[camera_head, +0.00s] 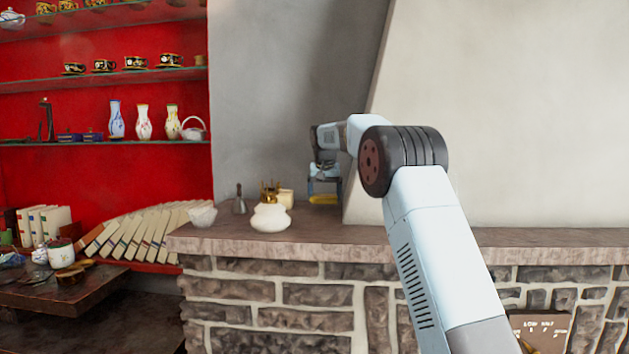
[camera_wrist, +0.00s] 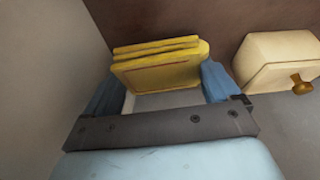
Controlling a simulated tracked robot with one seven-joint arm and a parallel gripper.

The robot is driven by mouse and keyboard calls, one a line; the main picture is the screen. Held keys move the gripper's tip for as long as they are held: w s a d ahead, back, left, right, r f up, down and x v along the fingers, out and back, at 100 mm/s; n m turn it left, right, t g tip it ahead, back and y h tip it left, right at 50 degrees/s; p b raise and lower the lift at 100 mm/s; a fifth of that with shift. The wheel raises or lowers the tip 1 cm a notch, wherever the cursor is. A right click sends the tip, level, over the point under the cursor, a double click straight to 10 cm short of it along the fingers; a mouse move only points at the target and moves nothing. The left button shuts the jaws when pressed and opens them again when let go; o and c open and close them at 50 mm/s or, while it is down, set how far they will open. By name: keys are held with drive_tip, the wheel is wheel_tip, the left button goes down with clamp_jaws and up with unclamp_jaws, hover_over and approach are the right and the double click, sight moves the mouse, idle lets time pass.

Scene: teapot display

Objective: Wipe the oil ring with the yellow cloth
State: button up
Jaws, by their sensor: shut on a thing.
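The yellow cloth (camera_wrist: 160,65) is folded in layers and sits between the two blue fingers of my gripper (camera_wrist: 158,84) in the wrist view. My gripper is shut on it. In the head view, my gripper (camera_head: 324,183) points down over the far part of the stone ledge, near the slanted wall. The cloth (camera_head: 323,199) shows there as a yellow strip at the fingertips, close to the ledge top. I cannot tell whether it touches the surface. I cannot make out the oil ring in either view.
A cream box with a brown knob (camera_wrist: 278,62) is right of the cloth in the wrist view. On the ledge (camera_head: 370,234) stand a white pot (camera_head: 270,217), a brass object (camera_head: 268,190), a small bell (camera_head: 239,200) and a white bowl (camera_head: 202,216). The ledge's right part is clear.

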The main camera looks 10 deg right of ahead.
drive_tip(key=shift+a+r, duration=0.1)
drive_tip(key=shift+r, duration=2.35)
drive_tip(key=shift+s, duration=0.1)
